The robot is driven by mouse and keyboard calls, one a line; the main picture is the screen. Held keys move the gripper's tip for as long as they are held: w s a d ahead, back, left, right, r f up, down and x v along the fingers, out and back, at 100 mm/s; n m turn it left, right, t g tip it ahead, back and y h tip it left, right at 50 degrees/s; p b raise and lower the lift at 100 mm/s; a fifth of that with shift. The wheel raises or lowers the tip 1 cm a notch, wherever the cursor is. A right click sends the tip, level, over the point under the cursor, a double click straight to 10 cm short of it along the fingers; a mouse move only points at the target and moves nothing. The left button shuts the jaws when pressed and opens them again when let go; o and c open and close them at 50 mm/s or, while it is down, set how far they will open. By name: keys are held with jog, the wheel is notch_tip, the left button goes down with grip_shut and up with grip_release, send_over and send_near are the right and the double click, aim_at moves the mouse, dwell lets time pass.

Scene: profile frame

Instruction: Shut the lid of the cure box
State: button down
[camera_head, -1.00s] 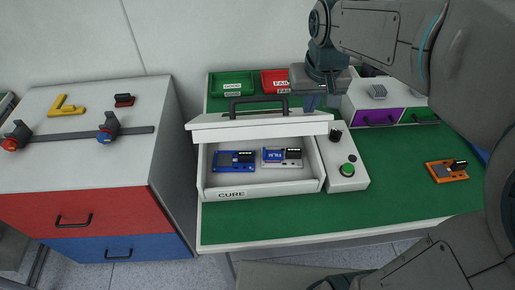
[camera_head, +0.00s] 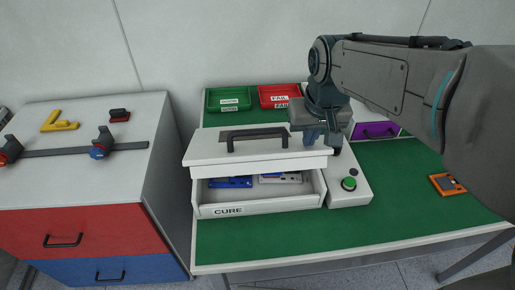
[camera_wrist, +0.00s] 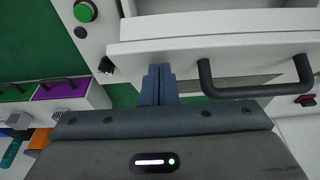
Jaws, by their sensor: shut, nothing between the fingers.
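The cure box (camera_head: 261,205) is a white box with a "CURE" label on its front, standing on the green bench top. Its white lid (camera_head: 205,149) with a dark bar handle (camera_head: 257,135) is tilted partly open, and the front gap shows blue and grey boards (camera_head: 231,182) inside. My gripper (camera_head: 321,137) is over the lid's right end, to the right of the handle. In the wrist view, the gripper's blue fingers (camera_wrist: 159,84) are together and empty beside the lid handle (camera_wrist: 256,91), apparently at the lid's edge. Whether they touch the lid I cannot tell.
A control box (camera_head: 348,187) with a green button stands right of the cure box. Green (camera_head: 229,99) and red (camera_head: 278,96) trays stand behind. A purple drawer (camera_head: 375,131) and an orange part (camera_head: 447,184) are right. The front bench strip is clear.

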aim_at(309, 167)
jog(key=shift+s+d+f+b, duration=0.1)
jog(key=shift+s+f+b, duration=0.2)
jog(key=shift+f+b, duration=0.35)
jog(key=shift+s+f+b, duration=0.3)
jog(key=shift+f+b, duration=0.15)
jog(key=shift+f, duration=0.3)
jog(key=shift+s+d+f+b, duration=0.1)
jog(key=shift+s+f+b, duration=0.2)
jog(key=shift+f+b, duration=0.35)
jog(key=shift+f, duration=0.15)
jog(key=shift+s+f+b, duration=0.2)
jog(key=shift+f+b, duration=0.65)
jog(key=shift+f, duration=0.2)
jog(key=shift+s+f+b, duration=0.2)
jog(key=shift+f+b, duration=0.65)
jog(key=shift+f, duration=0.2)
jog(key=shift+r, duration=0.15)
notch_tip(309, 167, up, 8)
jog(key=p, duration=0.6)
jog(key=shift+p, duration=0.3)
jog(key=shift+d, duration=0.1)
